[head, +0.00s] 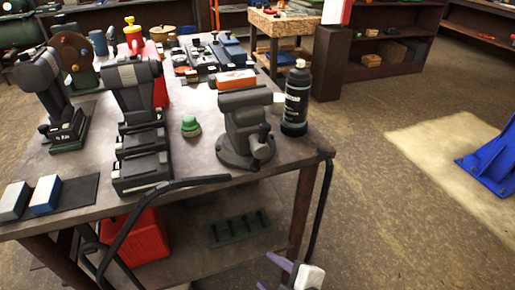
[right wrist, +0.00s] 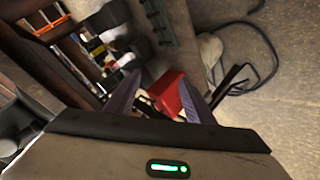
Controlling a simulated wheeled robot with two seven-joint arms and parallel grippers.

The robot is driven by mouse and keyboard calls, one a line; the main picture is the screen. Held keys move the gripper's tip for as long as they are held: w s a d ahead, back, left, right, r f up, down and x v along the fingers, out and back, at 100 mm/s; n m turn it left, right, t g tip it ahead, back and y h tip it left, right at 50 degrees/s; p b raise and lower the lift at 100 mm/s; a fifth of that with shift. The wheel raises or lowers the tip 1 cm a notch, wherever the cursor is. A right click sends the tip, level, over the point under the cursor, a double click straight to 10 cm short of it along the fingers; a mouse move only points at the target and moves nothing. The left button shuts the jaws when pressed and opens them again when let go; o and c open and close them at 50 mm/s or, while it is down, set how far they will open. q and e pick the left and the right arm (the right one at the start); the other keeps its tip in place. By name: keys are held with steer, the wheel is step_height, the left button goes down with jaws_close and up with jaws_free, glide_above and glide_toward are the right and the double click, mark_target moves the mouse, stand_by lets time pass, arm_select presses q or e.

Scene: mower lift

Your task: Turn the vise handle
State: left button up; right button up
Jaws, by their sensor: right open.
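The dark grey vise (head: 240,122) is mounted near the front right corner of the workbench (head: 205,155). Its round screw end (head: 262,150) faces the front; I cannot clearly make out the handle bar there. My right gripper (head: 273,272) is at the bottom edge of the head view, lower than the bench top and well apart from the vise. In the right wrist view its two purple fingers (right wrist: 160,95) are spread with nothing held between them. My left gripper is not in view.
A black bottle (head: 296,98) stands right of the vise, and a green-topped object (head: 190,126) stands left. Black bars (head: 150,205) curve along the bench front. A red can (head: 137,238) sits below; it also shows in the wrist view (right wrist: 176,92).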

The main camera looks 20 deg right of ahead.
steer(key=w+r+n+t+b, duration=0.1)
steer(key=w+r+n+t, duration=0.1)
steer(key=w+r+n, duration=0.3)
steer(key=n+t+h+b, duration=0.3)
steer(key=n+t+b, duration=0.25)
steer(key=n, duration=1.25)
glide_toward(262, 152)
steer(key=shift+m+t, duration=0.25)
steer(key=shift+m, duration=0.05)
steer(key=w+b, duration=0.3)
steer(key=b, duration=0.1)
steer(key=w+f+b, duration=0.1)
steer(key=w, duration=0.1)
steer(key=shift+w+d+b, duration=0.1)
steer(key=shift+w+b, duration=0.2)
steer(key=shift+b, duration=0.1)
steer(key=w, duration=0.2)
steer(key=w+p, duration=0.1)
steer(key=shift+w+r, duration=0.35)
steer(key=shift+w, duration=0.55)
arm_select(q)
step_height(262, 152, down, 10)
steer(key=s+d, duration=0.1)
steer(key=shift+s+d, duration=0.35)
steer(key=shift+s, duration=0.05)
